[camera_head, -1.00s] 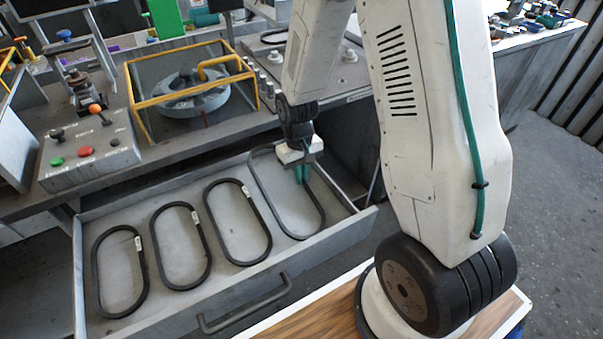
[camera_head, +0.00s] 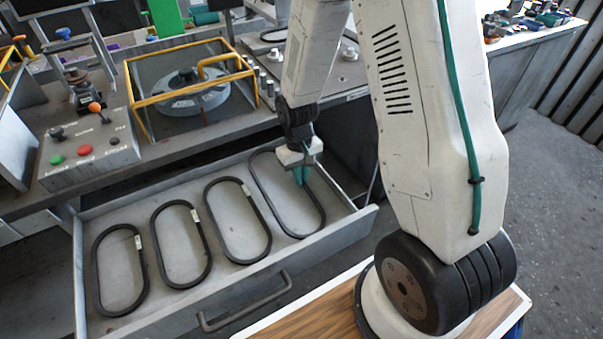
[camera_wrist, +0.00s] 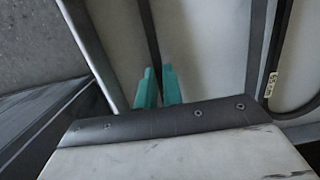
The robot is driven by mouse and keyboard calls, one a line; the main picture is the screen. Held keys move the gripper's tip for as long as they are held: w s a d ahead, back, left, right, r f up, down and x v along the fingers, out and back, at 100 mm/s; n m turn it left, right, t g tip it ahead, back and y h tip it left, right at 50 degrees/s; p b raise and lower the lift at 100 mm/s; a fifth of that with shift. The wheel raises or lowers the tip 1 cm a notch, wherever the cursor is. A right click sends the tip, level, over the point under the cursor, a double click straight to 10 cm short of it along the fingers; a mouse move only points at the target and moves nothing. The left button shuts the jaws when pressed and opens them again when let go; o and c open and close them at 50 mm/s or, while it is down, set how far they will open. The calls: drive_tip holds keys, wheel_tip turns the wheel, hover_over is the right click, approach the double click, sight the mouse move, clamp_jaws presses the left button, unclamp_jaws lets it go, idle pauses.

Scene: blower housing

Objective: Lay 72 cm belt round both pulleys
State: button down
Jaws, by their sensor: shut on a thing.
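Several black belts lie in the open drawer as long loops. The rightmost belt (camera_head: 301,237) has my gripper (camera_head: 301,177) on its right side. In the wrist view my gripper's teal fingertips (camera_wrist: 158,73) are shut on a dark belt strand (camera_wrist: 150,35) that runs between them, low over the drawer floor. The neighbouring belt (camera_head: 239,262) carries a small white tag, which also shows in the wrist view at right. I cannot clearly make out the two pulleys; my arm covers part of the bench.
The grey drawer (camera_head: 345,224) has raised walls close to my gripper. Behind it stand a yellow guard frame (camera_head: 137,99) round a grey wheel (camera_head: 196,100) and a control box (camera_head: 90,152) with coloured buttons. A plate with small posts on the bench is partly hidden by my arm.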

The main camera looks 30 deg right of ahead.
drive_tip(key=shift+f, duration=0.4)
idle(0.4)
drive_tip(key=c, duration=1.5)
unclamp_jaws()
drive_tip(key=shift+r, duration=0.15)
drive_tip(key=shift+r, duration=3.6)
